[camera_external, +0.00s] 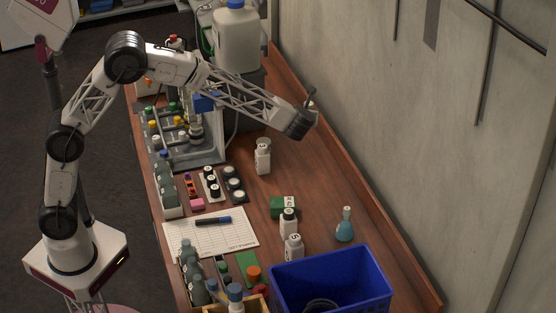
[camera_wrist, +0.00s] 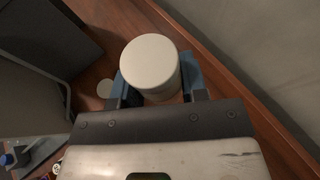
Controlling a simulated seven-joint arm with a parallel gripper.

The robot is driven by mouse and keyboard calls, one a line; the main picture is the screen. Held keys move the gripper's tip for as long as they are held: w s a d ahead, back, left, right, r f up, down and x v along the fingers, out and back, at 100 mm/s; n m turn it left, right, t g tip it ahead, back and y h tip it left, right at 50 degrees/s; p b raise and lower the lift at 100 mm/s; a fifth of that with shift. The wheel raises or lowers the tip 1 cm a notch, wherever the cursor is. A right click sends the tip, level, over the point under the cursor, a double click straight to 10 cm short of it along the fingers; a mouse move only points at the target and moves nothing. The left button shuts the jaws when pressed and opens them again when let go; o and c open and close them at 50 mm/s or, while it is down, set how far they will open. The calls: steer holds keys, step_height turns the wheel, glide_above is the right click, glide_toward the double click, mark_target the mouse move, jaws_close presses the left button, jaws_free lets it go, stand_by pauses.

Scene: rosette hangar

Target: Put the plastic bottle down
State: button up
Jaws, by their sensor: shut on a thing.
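The plastic bottle (camera_wrist: 152,62) shows in the wrist view as a pale, round-topped container seen from above. My gripper (camera_wrist: 155,85) is shut on it, with a blue finger on each side. In the external view my gripper (camera_external: 311,104) is at the far right of the wooden bench, near the wall. The wrist hides most of the held bottle there, and I cannot tell whether its base touches the bench. Another white bottle (camera_external: 263,157) stands upright on the bench, in front and to the left of my gripper.
A big white jug (camera_external: 237,40) and a rack of small bottles (camera_external: 205,150) stand at the left. A blue bin (camera_external: 330,283), a blue flask (camera_external: 345,226), a green box (camera_external: 283,207) and small white bottles (camera_external: 289,222) are at the front. The middle right of the bench is clear.

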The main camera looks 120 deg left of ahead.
step_height(320, 180, up, 8)
steer(key=shift+f, duration=0.2)
steer(key=w+d+f+m+t+h, duration=0.2)
steer(key=w+d+m+t+h, duration=0.2)
steer(key=w+m+t, duration=0.7)
steer(key=shift+w+d+m+t+h, duration=0.25)
steer(key=shift+d+m+t, duration=0.35)
steer(key=shift+d+t, duration=0.45)
steer(key=shift+w+d+f+h, duration=0.1)
steer(key=shift+d+h, duration=0.1)
steer(key=shift+h, duration=0.05)
steer(key=shift+w+d+r+m+t+h, duration=1.15)
steer(key=shift+d+m+t+h, duration=0.4)
steer(key=shift+d+m+h, duration=2.05)
step_height(320, 180, down, 18)
steer(key=shift+d+f, duration=0.15)
steer(key=shift+d, duration=0.1)
steer(key=shift+n, duration=0.3)
